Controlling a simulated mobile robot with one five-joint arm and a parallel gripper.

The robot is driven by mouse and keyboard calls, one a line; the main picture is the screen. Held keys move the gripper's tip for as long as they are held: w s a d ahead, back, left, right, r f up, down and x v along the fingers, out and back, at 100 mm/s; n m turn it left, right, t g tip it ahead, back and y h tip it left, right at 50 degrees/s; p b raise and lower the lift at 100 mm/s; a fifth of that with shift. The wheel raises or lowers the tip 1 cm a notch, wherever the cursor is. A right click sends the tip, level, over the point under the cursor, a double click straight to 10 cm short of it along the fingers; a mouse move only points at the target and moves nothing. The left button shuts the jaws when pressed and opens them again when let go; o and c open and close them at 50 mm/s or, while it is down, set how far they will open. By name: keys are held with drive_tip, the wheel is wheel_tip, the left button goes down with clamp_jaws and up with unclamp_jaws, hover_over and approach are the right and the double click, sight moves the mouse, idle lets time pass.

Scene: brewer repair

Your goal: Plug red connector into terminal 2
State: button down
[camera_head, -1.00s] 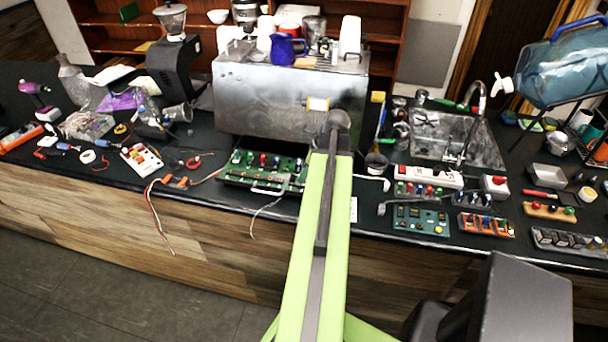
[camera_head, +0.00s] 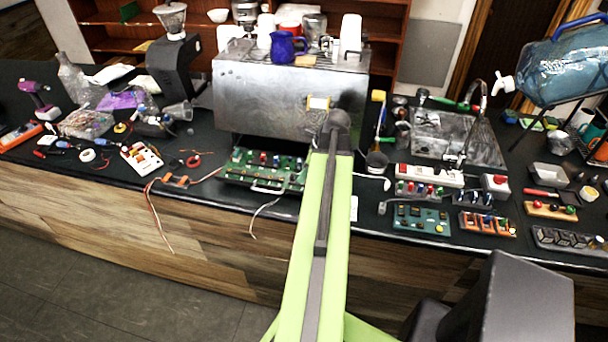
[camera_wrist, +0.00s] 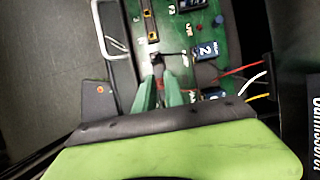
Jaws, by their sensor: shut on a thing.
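My gripper (camera_wrist: 161,88) shows in the wrist view, its green fingers shut on a small dark reddish piece, apparently the red connector (camera_wrist: 159,70). Its tip is close to a dark socket (camera_wrist: 153,60) at the edge of the green circuit board (camera_wrist: 180,35); I cannot tell whether it is seated. A blue block marked 2 (camera_wrist: 205,50) sits just right of the fingers. Gold-lined dark sockets (camera_wrist: 150,25) line the board's edge beyond. In the head view the board (camera_head: 235,172) lies on the counter before the steel brewer (camera_head: 260,100); my arm hides the gripper.
Red, white and yellow wires (camera_wrist: 255,85) are at the right in the wrist view. A metal handle (camera_wrist: 108,35) is left of the sockets. A teal board (camera_head: 420,218) and other small modules crowd the counter to the right; a white-red module (camera_head: 142,157) lies left.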

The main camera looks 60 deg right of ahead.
idle(0.4)
drive_tip(key=c, duration=1.3)
unclamp_jaws()
drive_tip(key=shift+c, duration=0.2)
drive_tip(key=p+v, duration=1.6)
drive_tip(key=v, duration=0.1)
drive_tip(key=shift+r, duration=0.2)
drive_tip(key=shift+d, duration=0.1)
